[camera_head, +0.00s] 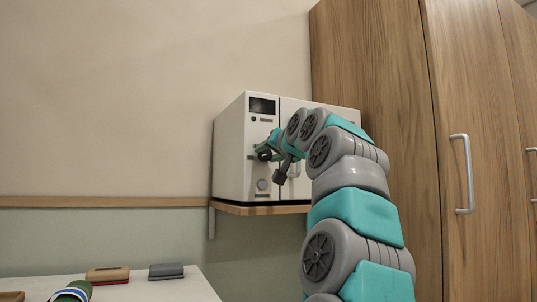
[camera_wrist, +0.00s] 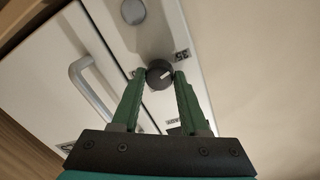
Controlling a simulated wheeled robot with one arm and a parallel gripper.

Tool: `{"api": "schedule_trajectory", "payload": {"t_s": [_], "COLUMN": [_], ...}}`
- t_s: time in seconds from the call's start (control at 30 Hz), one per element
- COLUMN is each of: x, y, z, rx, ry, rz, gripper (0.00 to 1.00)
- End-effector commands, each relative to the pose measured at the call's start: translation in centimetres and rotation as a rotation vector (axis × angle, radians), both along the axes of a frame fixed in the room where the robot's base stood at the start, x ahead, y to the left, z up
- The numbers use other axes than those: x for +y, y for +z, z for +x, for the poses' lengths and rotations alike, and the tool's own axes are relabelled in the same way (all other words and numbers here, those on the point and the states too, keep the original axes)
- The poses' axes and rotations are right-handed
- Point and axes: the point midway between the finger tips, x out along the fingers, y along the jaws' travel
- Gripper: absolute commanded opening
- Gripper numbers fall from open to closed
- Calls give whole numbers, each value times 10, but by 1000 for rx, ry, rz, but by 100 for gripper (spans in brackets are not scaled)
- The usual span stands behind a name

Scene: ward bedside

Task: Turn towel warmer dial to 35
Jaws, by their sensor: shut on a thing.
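The towel warmer (camera_head: 231,150) is a white box with a dark display (camera_head: 262,105) at the top of its front panel. In the wrist view its black round dial (camera_wrist: 159,77) sits between the two green fingers of my gripper (camera_wrist: 160,74), which are shut on it. A pale pointer line shows on the dial face, slanting toward the upper right. A "35" label (camera_wrist: 181,56) is printed just to the upper right of the dial. Another label below is partly covered by a finger. In the head view my gripper (camera_head: 265,152) is at the front panel and hides the dial.
The warmer stands on a wooden wall shelf (camera_head: 262,209). A grey round part (camera_wrist: 133,11) and a door handle (camera_wrist: 94,82) are near the dial. A wooden wardrobe (camera_head: 385,75) stands at the right. A white table (camera_head: 170,289) at lower left holds small items.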

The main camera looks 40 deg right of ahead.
Motion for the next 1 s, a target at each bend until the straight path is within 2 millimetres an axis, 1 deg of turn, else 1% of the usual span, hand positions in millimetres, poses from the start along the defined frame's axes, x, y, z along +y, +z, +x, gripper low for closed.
{"api": "schedule_trajectory", "payload": {"t_s": [0.07, 0.1, 0.37, 0.63, 0.77, 1.0], "x": [0, 0, 0, 0, 1, 8], "y": [-3, -3, -1, -1, 0, 1], "z": [1, 1, 0, 0, -4, -26], "rx": [6, 6, 3, 1, 0, -3], "ry": [1, 1, 1, 0, 0, 0], "rz": [2, 2, 2, 1, 1, 1], "gripper": [0, 45, 74, 74, 74, 74]}}
